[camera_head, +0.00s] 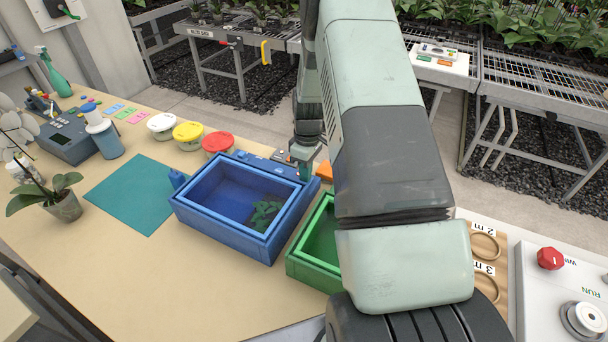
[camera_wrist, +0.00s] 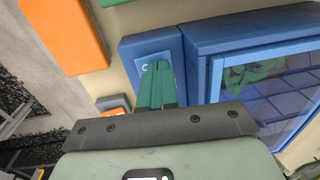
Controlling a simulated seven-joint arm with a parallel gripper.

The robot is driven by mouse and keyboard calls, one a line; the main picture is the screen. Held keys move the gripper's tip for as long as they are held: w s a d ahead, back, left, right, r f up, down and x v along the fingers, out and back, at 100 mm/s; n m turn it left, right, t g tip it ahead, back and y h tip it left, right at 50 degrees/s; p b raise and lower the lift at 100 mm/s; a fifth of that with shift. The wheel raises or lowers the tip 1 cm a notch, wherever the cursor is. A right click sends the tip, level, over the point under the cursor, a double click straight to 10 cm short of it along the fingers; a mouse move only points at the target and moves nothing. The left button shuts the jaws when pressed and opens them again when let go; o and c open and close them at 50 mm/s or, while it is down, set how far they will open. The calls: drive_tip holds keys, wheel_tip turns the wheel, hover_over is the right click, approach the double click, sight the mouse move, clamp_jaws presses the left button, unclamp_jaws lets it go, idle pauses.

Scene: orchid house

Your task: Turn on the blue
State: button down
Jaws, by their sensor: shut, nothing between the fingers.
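The blue box (camera_head: 184,212) stands on the bench in the head view, with green leafy material inside under what looks like a clear cover. A blue panel (camera_head: 262,165) with small controls runs along its back edge. In the wrist view the blue box (camera_wrist: 225,44) is at right, and a blue block (camera_wrist: 130,52) with a pale-edged switch plate (camera_wrist: 147,68) is beside it. My gripper (camera_wrist: 158,70) is shut and empty, its green fingertips over the plate. I cannot tell if they touch it. The fingers hide most of the plate. In the head view my gripper (camera_head: 305,172) is at the panel's right end.
A green box (camera_head: 305,266) stands close to the right of the blue one. An orange block (camera_wrist: 62,32) is left of my fingers in the wrist view. Red (camera_head: 217,142), yellow (camera_head: 187,134) and white (camera_head: 161,124) tubs stand behind. A teal mat (camera_head: 133,195) lies left.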

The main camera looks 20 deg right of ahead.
wheel_tip(320, 180, up, 14)
drive_tip(key=s+a, duration=0.1)
drive_tip(key=shift+s+a, duration=0.2)
idle(0.4)
drive_tip(key=shift+f, duration=0.1)
